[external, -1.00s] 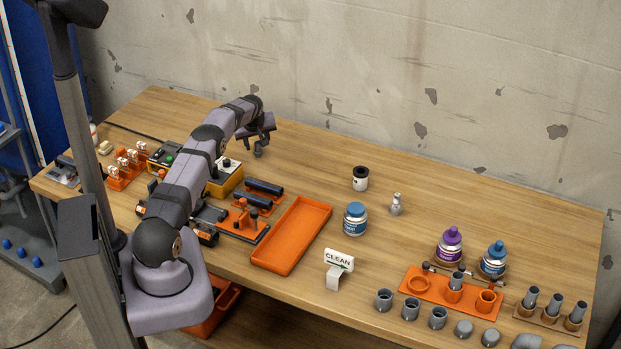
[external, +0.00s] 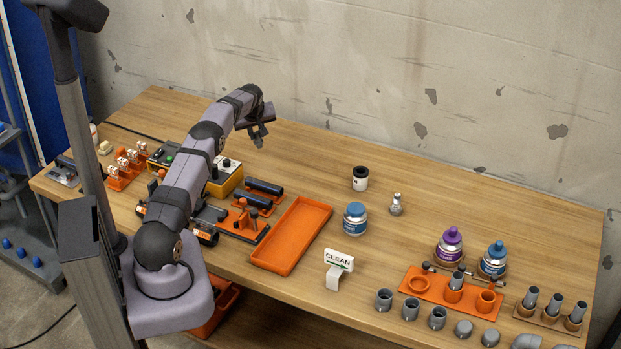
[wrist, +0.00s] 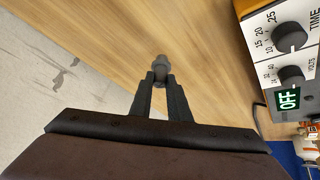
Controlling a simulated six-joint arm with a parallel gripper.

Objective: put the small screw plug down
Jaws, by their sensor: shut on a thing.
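My gripper (external: 260,142) is above the back left part of the table, near the wall. In the wrist view my gripper (wrist: 160,83) is shut on a small grey plug (wrist: 160,63), which sticks out past the fingertips. The plug is too small to make out clearly in the external view. Bare wood shows around it in the wrist view; I cannot tell the exact gap between plug and table.
A yellow control box (external: 226,178) with knobs stands in front of my gripper; its display (wrist: 289,98) reads OFF. An empty orange tray (external: 318,212), a black-capped white jar (external: 360,179), a blue bottle (external: 355,219) and a grey fitting (external: 397,204) stand further right. The table's back middle is clear.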

